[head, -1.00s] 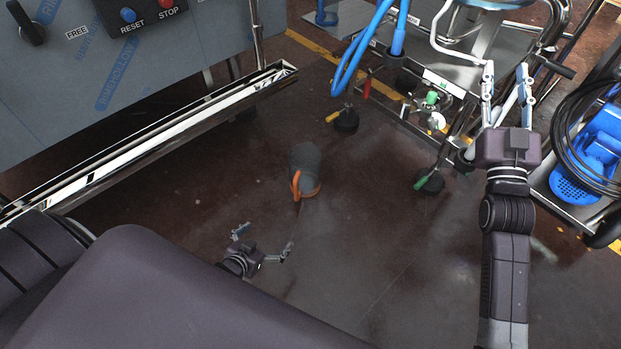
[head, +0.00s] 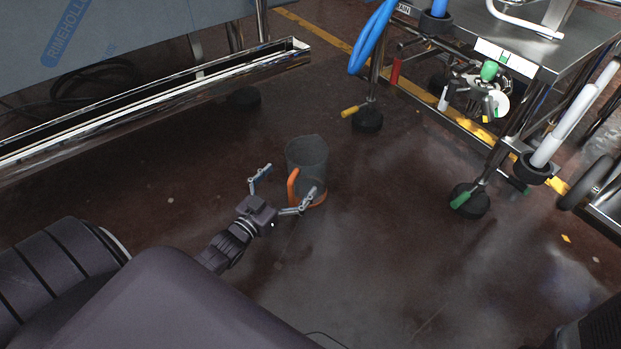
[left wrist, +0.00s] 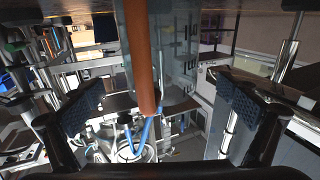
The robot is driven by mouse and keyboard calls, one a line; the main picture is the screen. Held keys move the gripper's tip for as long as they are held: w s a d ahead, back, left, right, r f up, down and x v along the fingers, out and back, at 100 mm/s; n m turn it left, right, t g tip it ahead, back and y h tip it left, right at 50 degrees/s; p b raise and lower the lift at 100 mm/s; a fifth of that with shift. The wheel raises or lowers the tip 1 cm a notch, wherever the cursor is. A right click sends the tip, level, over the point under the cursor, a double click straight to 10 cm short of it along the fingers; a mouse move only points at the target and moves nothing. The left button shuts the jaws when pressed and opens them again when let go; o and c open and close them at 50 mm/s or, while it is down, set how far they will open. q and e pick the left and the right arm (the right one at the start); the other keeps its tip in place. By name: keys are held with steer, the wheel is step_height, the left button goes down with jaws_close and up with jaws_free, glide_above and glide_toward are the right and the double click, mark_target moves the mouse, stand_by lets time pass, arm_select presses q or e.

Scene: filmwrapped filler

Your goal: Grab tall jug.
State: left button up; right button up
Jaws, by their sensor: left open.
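The tall jug (head: 308,158) is a grey vessel with an orange handle and orange base rim, standing upright on the dark floor. My left gripper (head: 287,182) is open, close in front of the jug on its handle side, with its right finger overlapping the jug in the head view. In the left wrist view the orange handle (left wrist: 142,60) shows between the two spread fingers, with the grey jug body (left wrist: 172,50) behind it. No finger grips the handle. My right gripper is out of the head view.
A metal-railed cabinet (head: 160,98) stands at the upper left. A wheeled cart (head: 520,50) with rubber feet, one by a green lever (head: 460,199), stands at the upper right. A blue hose (head: 370,38) hangs behind the jug. The floor right of the jug is clear.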

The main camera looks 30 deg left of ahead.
arm_select(q)
steer(key=w+b, duration=0.5)
steer(key=w, duration=0.2)
steer(key=shift+b, duration=0.4)
steer(key=shift+w+r, duration=0.15)
steer(key=shift+w, duration=0.15)
steer(key=c, duration=1.5)
steer(key=shift+c, duration=0.4)
steer(key=shift+r, duration=0.15)
